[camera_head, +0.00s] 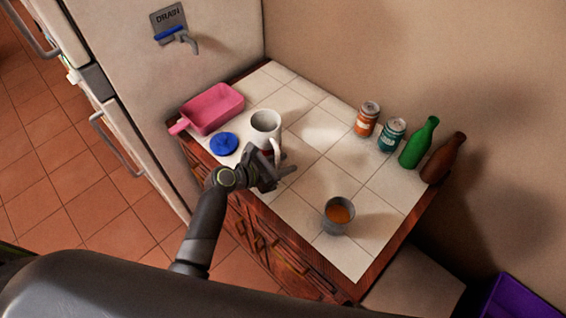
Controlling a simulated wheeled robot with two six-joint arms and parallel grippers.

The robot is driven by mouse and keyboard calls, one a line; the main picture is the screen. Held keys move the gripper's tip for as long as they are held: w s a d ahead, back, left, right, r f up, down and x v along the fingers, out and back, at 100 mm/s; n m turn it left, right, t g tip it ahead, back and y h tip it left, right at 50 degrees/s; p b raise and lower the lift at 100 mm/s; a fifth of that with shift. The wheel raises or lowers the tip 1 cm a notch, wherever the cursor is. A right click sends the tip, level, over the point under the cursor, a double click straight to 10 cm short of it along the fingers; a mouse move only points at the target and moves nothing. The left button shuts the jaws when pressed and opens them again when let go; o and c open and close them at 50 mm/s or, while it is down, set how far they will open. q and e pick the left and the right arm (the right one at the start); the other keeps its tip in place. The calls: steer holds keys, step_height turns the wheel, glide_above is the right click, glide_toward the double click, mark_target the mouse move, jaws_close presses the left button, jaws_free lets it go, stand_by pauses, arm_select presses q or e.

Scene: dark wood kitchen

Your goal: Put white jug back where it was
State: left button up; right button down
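The white jug (264,124) stands upright on the tiled counter, left of the middle, with its open top up and its handle towards the front right. My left gripper (284,176) is just in front of the jug, low beside the handle. Its fingers look spread apart, with nothing seen between them. It hides part of the jug's lower front, and I cannot tell whether it touches the jug. My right gripper is not in view.
A blue round lid (223,143) and a pink tray (212,108) lie left of the jug. A grey cup (338,215) with orange-brown contents stands front right. Two cans (367,118), a green bottle (419,143) and a brown bottle (443,158) line the back right. The counter's middle is clear.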

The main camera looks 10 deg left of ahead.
arm_select(q)
steer(key=shift+r, duration=0.25)
steer(key=shift+s+a, duration=0.2)
steer(key=shift+a, duration=0.05)
steer(key=v, duration=1.1)
steer(key=shift+s+b, duration=0.2)
steer(key=shift+b, duration=0.2)
steer(key=shift+a, duration=0.1)
